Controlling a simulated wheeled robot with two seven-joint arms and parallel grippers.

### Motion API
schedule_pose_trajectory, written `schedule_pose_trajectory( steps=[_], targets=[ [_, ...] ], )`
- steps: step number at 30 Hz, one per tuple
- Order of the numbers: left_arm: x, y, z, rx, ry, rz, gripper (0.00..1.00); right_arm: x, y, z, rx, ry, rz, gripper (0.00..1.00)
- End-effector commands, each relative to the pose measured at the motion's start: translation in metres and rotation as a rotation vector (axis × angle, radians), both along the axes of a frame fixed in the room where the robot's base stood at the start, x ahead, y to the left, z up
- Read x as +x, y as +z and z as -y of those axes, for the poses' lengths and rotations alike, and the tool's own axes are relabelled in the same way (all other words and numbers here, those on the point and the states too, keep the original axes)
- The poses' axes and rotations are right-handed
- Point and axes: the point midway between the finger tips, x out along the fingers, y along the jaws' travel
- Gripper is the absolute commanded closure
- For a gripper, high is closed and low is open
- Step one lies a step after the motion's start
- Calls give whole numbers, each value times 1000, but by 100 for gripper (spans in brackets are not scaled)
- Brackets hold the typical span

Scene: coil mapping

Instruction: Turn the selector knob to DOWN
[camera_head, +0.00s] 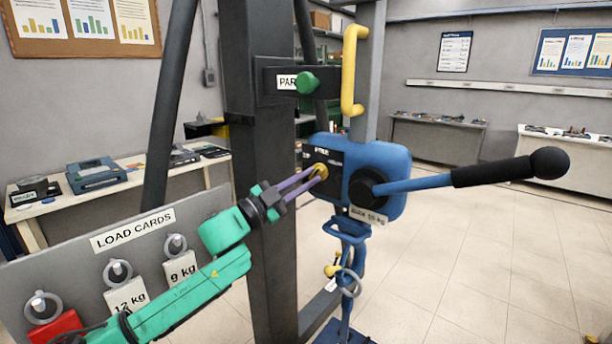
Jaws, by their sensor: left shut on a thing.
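My left gripper (315,174), with purple fingers on a green arm, comes in from the lower left and is shut on the knob. The fingers hide part of the knob, so I cannot tell which way it points. The lettering on the plate is too small and partly covered to read surely. My right gripper is not in view.
A blue lever (415,184) with a black grip sticks out right from the hoist. A dark post (262,120) stands just behind my left arm. A yellow handle (351,70) and a green knob (307,82) are above. The load cards board (200,212) is lower left.

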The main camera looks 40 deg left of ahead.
Motion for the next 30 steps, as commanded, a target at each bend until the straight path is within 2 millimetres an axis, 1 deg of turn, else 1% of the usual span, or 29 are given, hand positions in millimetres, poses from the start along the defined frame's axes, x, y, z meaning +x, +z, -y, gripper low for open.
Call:
schedule_pose_trajectory(
  steps=[1, 13, 14, 15, 16, 26, 30],
  targets=[
    [0, 3, -1, 9, 2, 4, 100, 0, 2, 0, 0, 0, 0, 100],
    [0, 3, -1, 15, 3, 5, 100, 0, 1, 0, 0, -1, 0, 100],
    [0, 3, -1, 15, 3, 5, 72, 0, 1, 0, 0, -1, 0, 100],
    [0, 2, -1, 15, 3, 5, 57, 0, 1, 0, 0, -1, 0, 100],
    [0, 2, -1, 14, 2, 4, 54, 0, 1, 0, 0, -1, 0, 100],
    [-1, 0, -1, 12, 2, 2, 54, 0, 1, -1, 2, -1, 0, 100],
    [-10, -5, -3, 10, 2, 0, 54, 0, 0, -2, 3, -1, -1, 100]
  ],
)
